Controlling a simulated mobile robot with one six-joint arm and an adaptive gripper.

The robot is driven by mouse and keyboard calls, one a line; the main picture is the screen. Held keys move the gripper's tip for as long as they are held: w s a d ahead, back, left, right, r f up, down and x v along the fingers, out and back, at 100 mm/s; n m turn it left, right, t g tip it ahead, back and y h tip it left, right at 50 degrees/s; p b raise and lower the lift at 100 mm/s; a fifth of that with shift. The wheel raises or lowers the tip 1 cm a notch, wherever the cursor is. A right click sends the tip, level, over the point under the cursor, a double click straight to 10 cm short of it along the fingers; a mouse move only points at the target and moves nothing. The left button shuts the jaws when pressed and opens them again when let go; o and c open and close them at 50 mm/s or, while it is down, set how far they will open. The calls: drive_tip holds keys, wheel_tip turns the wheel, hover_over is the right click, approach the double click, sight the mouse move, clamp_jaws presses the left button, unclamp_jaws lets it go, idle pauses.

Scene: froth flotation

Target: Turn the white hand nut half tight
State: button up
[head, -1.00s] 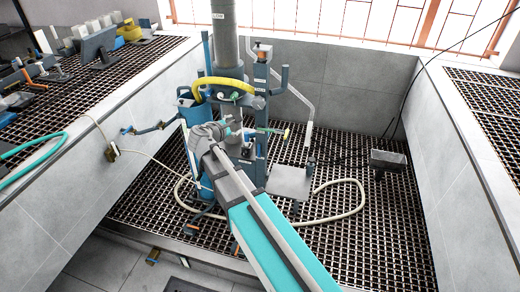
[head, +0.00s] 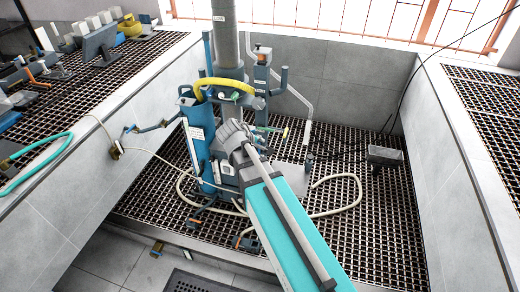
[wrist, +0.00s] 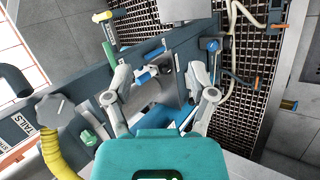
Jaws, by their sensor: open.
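My gripper (wrist: 160,80) is open in the wrist view, its two light grey fingers spread in front of a grey machine body with a blue-and-white fitting (wrist: 147,77). I see nothing held between them. A pale grey lobed knob (wrist: 55,110) stands to the left, by the TAILS label and apart from the fingers; I cannot tell whether it is the white hand nut. In the head view my gripper (head: 235,135) is at the machine column (head: 226,60), and the wrist hides its fingers and what lies behind.
A yellow hose (head: 222,84) curves around the column, and a blue tank (head: 198,140) stands at its left. A pale hose (head: 345,180) lies on the grating. A grey plate (head: 290,175) is right of the machine. Tiled walls close in the bay, with open grating at right.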

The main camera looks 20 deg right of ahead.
drive_tip(key=shift+s+d+f+m+g+y+p, duration=0.15)
drive_tip(key=shift+s+m+g+y+p, duration=0.25)
drive_tip(key=shift+s+m, duration=0.45)
drive_tip(key=shift+s, duration=0.15)
drive_tip(key=m+t+h+b, duration=0.3)
drive_tip(key=m+t+b, duration=0.7)
drive_tip(key=m+t, duration=0.15)
approach(221, 96)
drive_tip(key=v, duration=0.4)
drive_tip(key=shift+f+t, duration=0.25)
drive_tip(key=shift+f, duration=0.15)
drive_tip(key=x, duration=1.3)
drive_tip(key=shift+w+d, duration=0.2)
